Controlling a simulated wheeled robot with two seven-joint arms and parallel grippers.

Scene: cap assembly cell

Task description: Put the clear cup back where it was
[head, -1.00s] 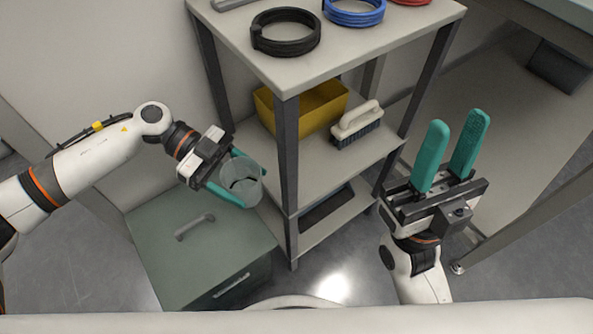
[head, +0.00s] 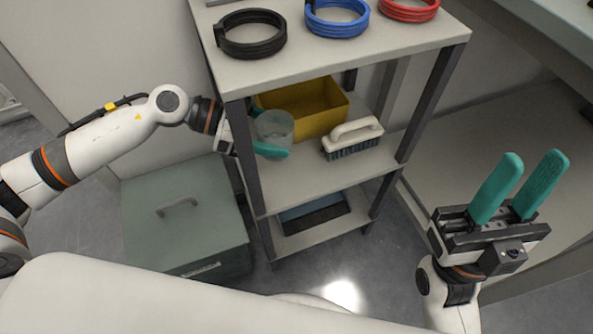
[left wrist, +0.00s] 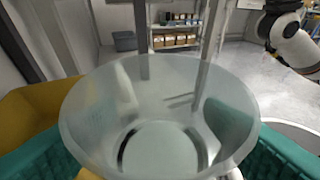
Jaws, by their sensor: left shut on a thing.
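The clear cup (head: 273,122) is between the green fingers of my left gripper (head: 272,138), which is shut on it. The cup is inside the shelf unit, over the left part of the middle shelf (head: 300,182), in front of the yellow bin. I cannot tell whether its base touches the shelf. In the left wrist view the cup (left wrist: 160,95) fills the middle, with a green finger on each side. My right gripper (head: 528,168) is empty, its two green fingers apart and pointing up, to the right of the shelf unit.
The yellow bin (head: 325,108) is close behind the cup, and a brush (head: 352,138) lies to its right. A shelf post (head: 247,160) stands in front of my left wrist. Black (head: 250,48), blue (head: 337,27) and red (head: 408,10) coils lie on top. The front of the middle shelf is clear.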

